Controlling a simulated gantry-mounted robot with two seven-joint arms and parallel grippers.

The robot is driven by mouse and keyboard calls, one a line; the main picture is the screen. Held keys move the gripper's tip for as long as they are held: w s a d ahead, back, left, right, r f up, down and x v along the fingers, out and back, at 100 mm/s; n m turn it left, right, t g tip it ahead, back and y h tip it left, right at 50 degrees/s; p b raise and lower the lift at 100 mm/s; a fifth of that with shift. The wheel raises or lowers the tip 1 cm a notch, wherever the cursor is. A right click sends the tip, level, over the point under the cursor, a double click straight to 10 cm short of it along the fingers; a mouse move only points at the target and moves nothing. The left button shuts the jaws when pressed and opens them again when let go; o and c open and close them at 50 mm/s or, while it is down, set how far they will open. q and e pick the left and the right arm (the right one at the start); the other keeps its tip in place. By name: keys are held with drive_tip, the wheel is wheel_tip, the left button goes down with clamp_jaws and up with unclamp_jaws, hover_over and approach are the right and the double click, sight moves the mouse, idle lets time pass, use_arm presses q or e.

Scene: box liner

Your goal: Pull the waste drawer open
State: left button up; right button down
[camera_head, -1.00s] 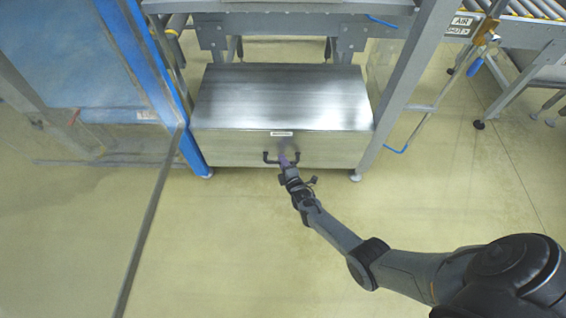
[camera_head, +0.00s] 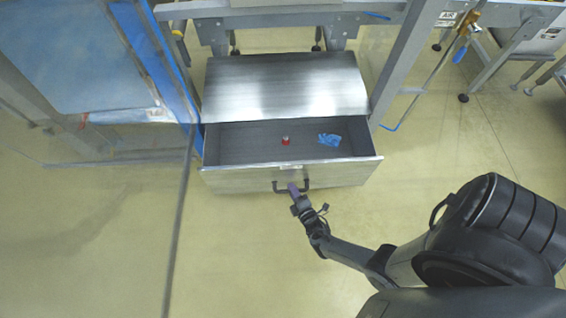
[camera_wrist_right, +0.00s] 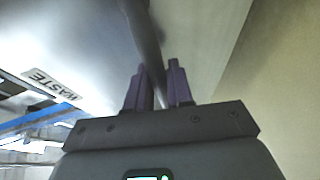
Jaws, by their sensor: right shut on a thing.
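The waste drawer (camera_head: 240,180) is a brushed-metal drawer under a metal cabinet top (camera_head: 285,85). It stands partly open, and its dark inside shows. A black bar handle (camera_head: 307,184) sits on its front. My right gripper (camera_head: 294,188) is shut on the handle; in the right wrist view its purple fingers (camera_wrist_right: 160,88) stand on both sides of the dark bar (camera_wrist_right: 146,40). A "WASTE" label (camera_wrist_right: 50,85) shows at the left there. My left gripper is not in view.
Inside the drawer lie a small red-and-white item (camera_head: 285,141) and a crumpled blue item (camera_head: 329,139). Grey frame posts (camera_head: 398,65) and a blue post (camera_head: 150,50) flank the cabinet. The floor (camera_head: 260,260) in front is clear.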

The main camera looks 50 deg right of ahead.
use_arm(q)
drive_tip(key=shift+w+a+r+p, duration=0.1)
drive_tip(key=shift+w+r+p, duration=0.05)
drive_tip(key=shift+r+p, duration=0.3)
use_arm(e)
drive_tip(key=s+a, duration=0.4)
drive_tip(key=a, duration=0.1)
drive_tip(key=shift+s, duration=0.35)
drive_tip(key=c, duration=1.3)
unclamp_jaws()
drive_tip(key=shift+d, duration=0.1)
drive_tip(key=shift+o, duration=1)
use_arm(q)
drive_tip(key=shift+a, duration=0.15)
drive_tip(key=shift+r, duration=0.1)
